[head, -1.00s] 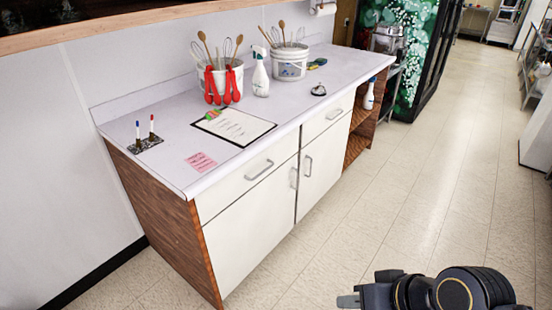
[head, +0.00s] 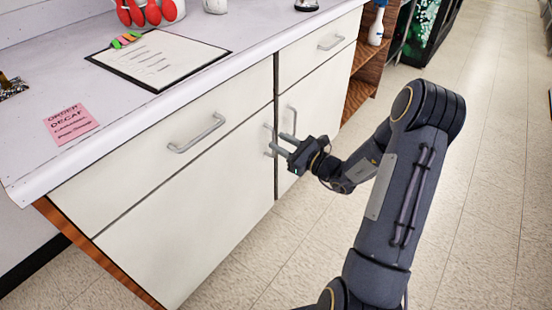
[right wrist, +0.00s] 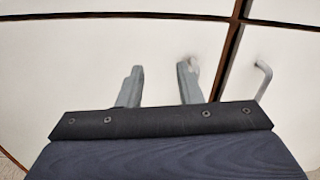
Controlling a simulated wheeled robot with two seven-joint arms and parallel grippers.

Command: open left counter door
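The left counter door (head: 190,225) is a white panel below a drawer, and it is closed. Its vertical grey handle (head: 268,130) is at its right edge, partly hidden by my right gripper (head: 278,142). In the right wrist view the right gripper (right wrist: 160,72) is open, with its two fingers apart and white door between them. The left door's handle (right wrist: 192,62) shows there just beyond the right-hand finger, not between the fingers. I cannot tell whether that finger touches it. My left gripper is not in view.
The right counter door (head: 312,115) is closed, and its handle (head: 291,118) is close beside my gripper. Above are closed drawers, the left one with a handle (head: 197,134). A clipboard (head: 158,60) and pink note (head: 70,123) lie on the countertop. The tiled floor (head: 480,200) is clear.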

